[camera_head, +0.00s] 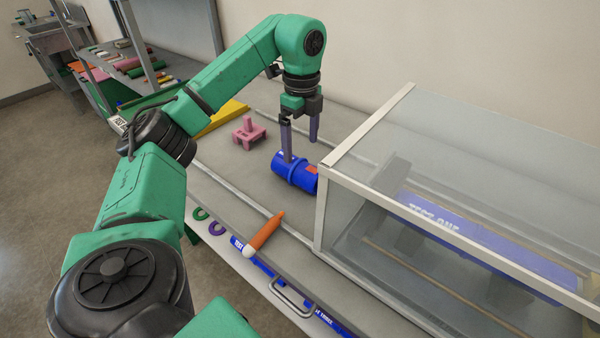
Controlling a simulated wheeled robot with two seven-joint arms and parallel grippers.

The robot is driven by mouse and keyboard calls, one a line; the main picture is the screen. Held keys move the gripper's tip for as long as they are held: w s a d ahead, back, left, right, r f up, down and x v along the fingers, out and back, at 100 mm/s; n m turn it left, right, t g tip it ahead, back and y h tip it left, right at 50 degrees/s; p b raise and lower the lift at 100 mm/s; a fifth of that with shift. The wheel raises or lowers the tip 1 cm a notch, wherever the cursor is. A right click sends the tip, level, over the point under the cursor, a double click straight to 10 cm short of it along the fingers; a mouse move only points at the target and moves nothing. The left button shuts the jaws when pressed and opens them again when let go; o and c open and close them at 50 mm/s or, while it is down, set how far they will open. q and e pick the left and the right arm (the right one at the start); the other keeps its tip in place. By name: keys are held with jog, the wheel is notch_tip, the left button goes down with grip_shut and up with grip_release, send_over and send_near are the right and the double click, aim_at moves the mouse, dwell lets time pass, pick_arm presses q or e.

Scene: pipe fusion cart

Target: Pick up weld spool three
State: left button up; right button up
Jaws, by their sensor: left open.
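A blue cylindrical spool (296,172) with a raised band and an orange-red patch lies on its side on the grey cart top. No number can be read on it, so I cannot tell if it is weld spool three. My left gripper (301,150) points down at the spool. Its two fingers are apart, one in front of the spool and the other behind it. I cannot tell if the fingers touch it. My right gripper is not in view.
A clear-walled case (420,180) with a pale frame stands close right of the spool, with a blue labelled piece inside. A pink block (249,133) sits left. An orange marker with a white end (264,234) lies near the front edge. A wall stands behind.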

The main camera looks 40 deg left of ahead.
aim_at(301, 164)
pick_arm(q)
notch_tip(301, 164, down, 9)
jog(key=shift+s+d+r+p, duration=0.1)
jog(key=shift+p, duration=0.55)
jog(key=shift+r, duration=0.1)
jog(key=c, duration=1.4)
